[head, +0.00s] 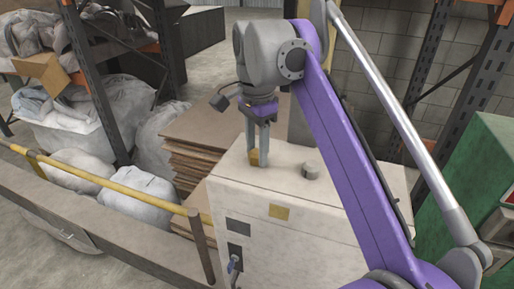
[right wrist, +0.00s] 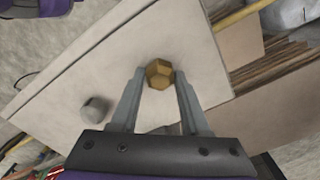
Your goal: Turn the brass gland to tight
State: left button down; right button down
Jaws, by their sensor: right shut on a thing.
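The brass gland (head: 253,158) is a small hexagonal brass piece on the top of a pale cabinet (head: 300,215). It also shows in the right wrist view (right wrist: 158,73), between the fingertips. My right gripper (head: 258,162) reaches straight down from above, with its two grey fingers around the gland. In the right wrist view my right gripper (right wrist: 160,76) is shut on the gland, one finger at each side. Part of the gland is hidden by a finger in the head view. My left gripper is not in view.
A grey round knob (head: 311,170) stands on the cabinet top, right of the gland. Stacked brown boards (head: 190,150) lie behind and left. A yellow rail (head: 120,187) runs at the left, with white sacks (head: 140,190) beyond it. A green cabinet (head: 470,180) stands at the right.

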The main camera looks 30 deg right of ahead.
jog(key=m, duration=0.4)
jog(key=shift+m, duration=1.7)
jog(key=shift+c, duration=1.9)
grip_release()
jog(key=shift+r, duration=0.1)
